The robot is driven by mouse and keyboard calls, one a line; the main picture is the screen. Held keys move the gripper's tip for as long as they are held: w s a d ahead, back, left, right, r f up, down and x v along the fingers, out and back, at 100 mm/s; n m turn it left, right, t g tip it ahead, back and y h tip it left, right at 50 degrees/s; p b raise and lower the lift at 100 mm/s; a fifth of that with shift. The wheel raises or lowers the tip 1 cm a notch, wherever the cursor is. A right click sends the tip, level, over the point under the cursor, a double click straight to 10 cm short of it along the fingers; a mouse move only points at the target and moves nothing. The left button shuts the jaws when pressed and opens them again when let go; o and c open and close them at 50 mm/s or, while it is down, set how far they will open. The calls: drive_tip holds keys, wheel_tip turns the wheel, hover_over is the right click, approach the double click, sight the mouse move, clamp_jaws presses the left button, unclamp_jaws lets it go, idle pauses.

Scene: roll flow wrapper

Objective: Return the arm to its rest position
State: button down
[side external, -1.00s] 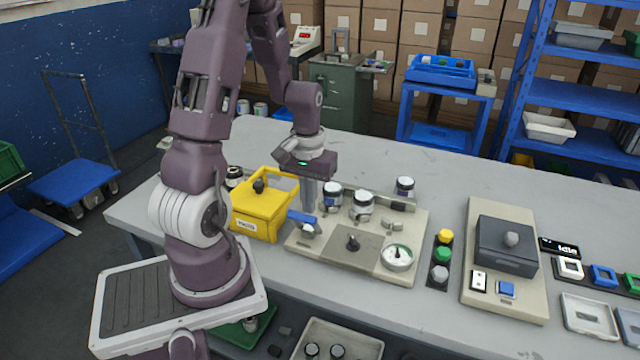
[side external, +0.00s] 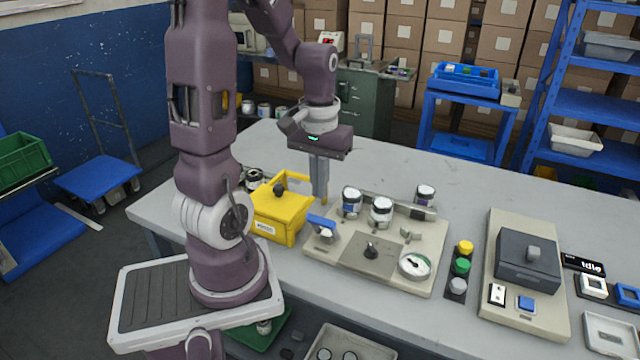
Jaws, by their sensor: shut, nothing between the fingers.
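My gripper (side external: 320,200) points straight down with its fingers together and nothing between them. It is above the bench, just right of the yellow bin (side external: 277,222) and behind the left end of the beige machine plate (side external: 330,258). The fingertips look close to the bin's right rim; I cannot tell the exact gap.
A column of yellow, green and grey buttons (side external: 461,266) stands right of the plate. Beyond is a beige unit with a dark box (side external: 527,260). A small display (side external: 582,264) reads idle. The grey bench top (side external: 390,170) is clear at the back.

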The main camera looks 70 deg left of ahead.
drive_tip(key=s+d+r+m+t, duration=0.2)
drive_tip(key=d+r+m, duration=0.2)
drive_tip(key=d+r, duration=0.2)
drive_tip(key=s+d+r+m+t, duration=0.3)
drive_tip(key=d+r+m, duration=0.2)
drive_tip(key=d, duration=0.6)
drive_tip(key=shift+r+t, duration=0.3)
drive_tip(key=shift+r, duration=0.15)
idle(2.3)
